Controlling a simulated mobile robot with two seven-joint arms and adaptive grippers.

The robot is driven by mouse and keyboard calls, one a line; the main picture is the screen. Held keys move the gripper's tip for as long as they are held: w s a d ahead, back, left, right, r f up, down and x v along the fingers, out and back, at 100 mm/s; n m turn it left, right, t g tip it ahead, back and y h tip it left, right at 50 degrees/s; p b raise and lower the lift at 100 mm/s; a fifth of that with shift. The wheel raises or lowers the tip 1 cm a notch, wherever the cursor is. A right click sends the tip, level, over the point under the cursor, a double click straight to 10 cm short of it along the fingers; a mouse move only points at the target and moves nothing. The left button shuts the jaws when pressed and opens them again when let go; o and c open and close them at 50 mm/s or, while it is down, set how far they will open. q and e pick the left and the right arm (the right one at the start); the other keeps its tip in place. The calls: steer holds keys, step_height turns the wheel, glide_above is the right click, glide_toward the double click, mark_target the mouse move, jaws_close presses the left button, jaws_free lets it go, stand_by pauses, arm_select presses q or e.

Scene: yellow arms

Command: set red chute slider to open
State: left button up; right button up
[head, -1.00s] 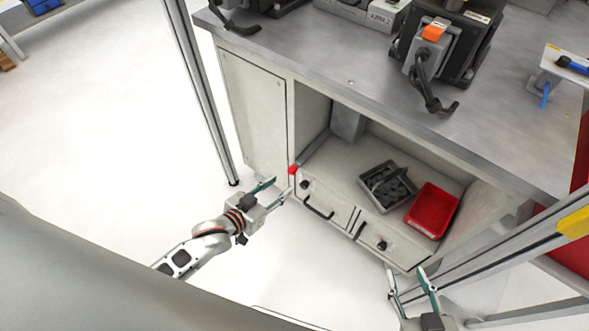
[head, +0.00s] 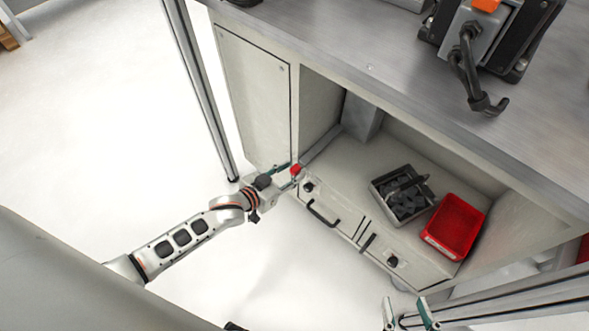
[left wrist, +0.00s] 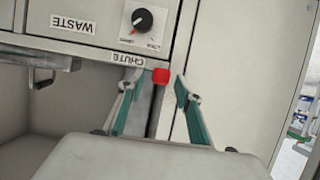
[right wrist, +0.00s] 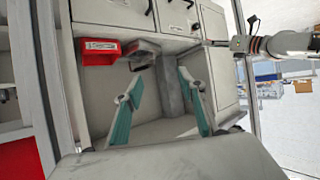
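The red chute slider knob (head: 295,169) sits at the left front corner of the cabinet's open shelf. In the left wrist view the red knob (left wrist: 161,76) is beside the CHUTE label (left wrist: 128,60), upside down in the picture. My left gripper (head: 286,172) is at the knob; in the left wrist view its fingers (left wrist: 158,92) are open, one on each side of the knob, with visible gaps. My right gripper (head: 408,312) is open and empty at the lower right, away from the slider.
A red bin (head: 454,227) and a grey tray of dark parts (head: 402,195) stand on the shelf. Drawers with black handles (head: 322,214) are below. A dial (left wrist: 143,20) and WASTE label show in the left wrist view. An upright post (head: 200,90) stands left.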

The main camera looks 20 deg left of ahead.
arm_select(q)
steer(key=shift+w+d+f, duration=0.15)
steer(key=shift+w+f, duration=0.1)
steer(key=shift+w, duration=0.1)
steer(key=shift+w+r, duration=0.1)
